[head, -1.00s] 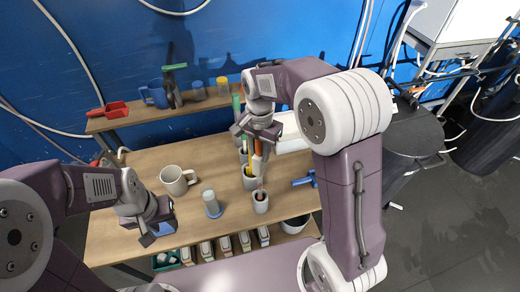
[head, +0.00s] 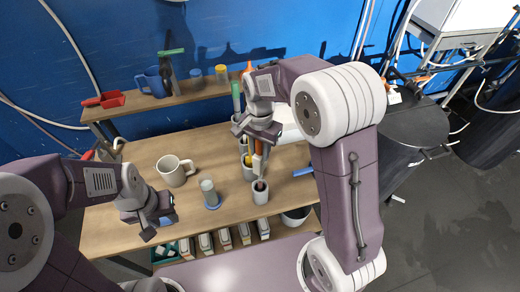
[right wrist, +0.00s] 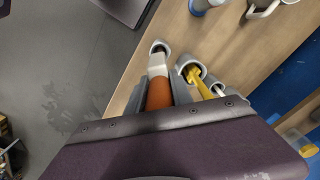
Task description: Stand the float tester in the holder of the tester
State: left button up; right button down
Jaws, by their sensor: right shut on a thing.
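The float tester (right wrist: 160,92), orange above with a pale lower end, is held in my right gripper (right wrist: 158,100). In the head view the tester (head: 257,163) hangs roughly upright below my right gripper (head: 262,137). Its lower end is at the mouth of a small grey cup-like holder (head: 260,194); the holder's dark opening also shows in the right wrist view (right wrist: 158,46). I cannot tell how far the tip is inside. My left gripper (head: 157,226) is over the front left of the table, its fingers apart, seemingly empty.
A pale mug (head: 174,171) and a clear cylinder on a blue base (head: 209,194) stand left of the holder. Another holder with a yellow item (right wrist: 196,78) is close beside. The shelf (head: 132,108) carries a blue mug (head: 152,82) and red tray (head: 103,99).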

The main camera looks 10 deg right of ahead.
jog(key=c, duration=1.1)
grip_release()
jog(key=shift+o, duration=0.2)
jog(key=shift+r, duration=0.1)
notch_tip(320, 180, up, 9)
jog(key=shift+f, duration=0.1)
